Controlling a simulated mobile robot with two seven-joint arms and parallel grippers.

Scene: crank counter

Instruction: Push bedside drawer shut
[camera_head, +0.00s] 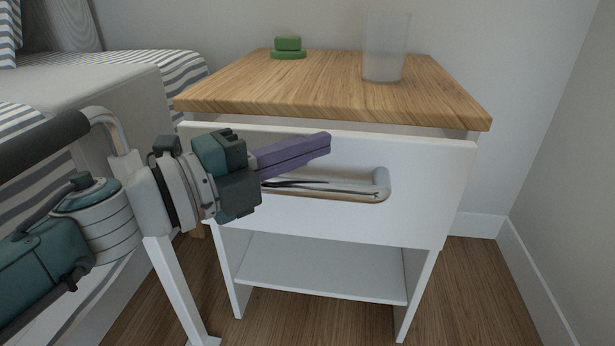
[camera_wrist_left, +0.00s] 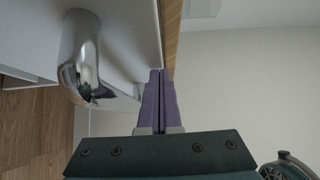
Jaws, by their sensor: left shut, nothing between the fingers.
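The bedside drawer (camera_head: 425,185) has a white front with a chrome bar handle (camera_head: 380,187). The front stands a little forward of the wooden top of the nightstand, with a narrow gap above it, so it is slightly open. My left gripper (camera_head: 328,143) comes in from the left with its purple fingers closed together and empty. They lie in front of the drawer face, just above the handle. In the left wrist view the fingertips (camera_wrist_left: 160,76) are close to the drawer's top edge, beside the handle (camera_wrist_left: 80,60). I cannot tell whether they touch. My right gripper is not in view.
On the wooden top (camera_head: 300,85) stand a clear glass (camera_head: 386,48) and a small green object (camera_head: 288,47). An open shelf (camera_head: 320,275) is below the drawer. A bed (camera_head: 90,80) stands at the left, a wall at the right. The floor in front is clear.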

